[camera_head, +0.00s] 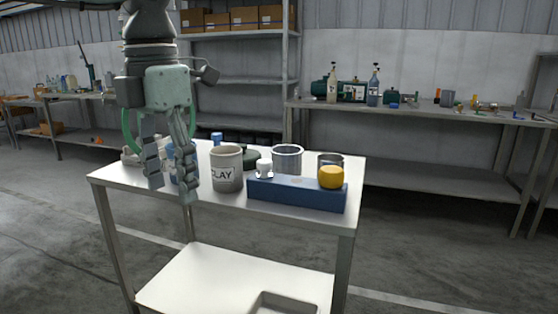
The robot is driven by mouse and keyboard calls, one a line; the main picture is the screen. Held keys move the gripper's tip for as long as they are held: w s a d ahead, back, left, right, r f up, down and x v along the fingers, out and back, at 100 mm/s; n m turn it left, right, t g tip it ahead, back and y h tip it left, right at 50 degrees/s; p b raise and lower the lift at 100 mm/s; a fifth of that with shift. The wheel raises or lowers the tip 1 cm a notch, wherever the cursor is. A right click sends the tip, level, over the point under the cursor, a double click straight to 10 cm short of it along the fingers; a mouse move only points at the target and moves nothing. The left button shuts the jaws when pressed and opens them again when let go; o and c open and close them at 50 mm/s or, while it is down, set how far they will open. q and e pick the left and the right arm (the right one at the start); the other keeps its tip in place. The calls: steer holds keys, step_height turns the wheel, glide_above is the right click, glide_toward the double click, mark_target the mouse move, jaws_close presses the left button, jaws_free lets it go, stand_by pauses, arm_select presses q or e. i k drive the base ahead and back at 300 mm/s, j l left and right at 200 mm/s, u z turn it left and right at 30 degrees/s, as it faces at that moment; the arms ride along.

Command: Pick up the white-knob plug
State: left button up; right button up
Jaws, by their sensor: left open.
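The white-knob plug (264,167) shows its white top on the left part of a long blue block (292,193). Its lower part is hidden, and I cannot tell how deep it sits. My left gripper (171,186) hangs fingers down over the left part of the white table, left of the clay pot. It is open, with its fingers apart, and well to the left of the plug. A blue item is partly hidden behind the fingers. My right gripper is out of view.
A grey pot marked CLAY (226,170) stands between my left gripper and the blue block. A yellow knob (331,177) is on the block's right end. A clear beaker (287,158) stands behind the block. The white tabletop (235,204) has some free room at the front.

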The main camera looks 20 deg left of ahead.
mark_target(264, 165)
steer(key=i, duration=0.95)
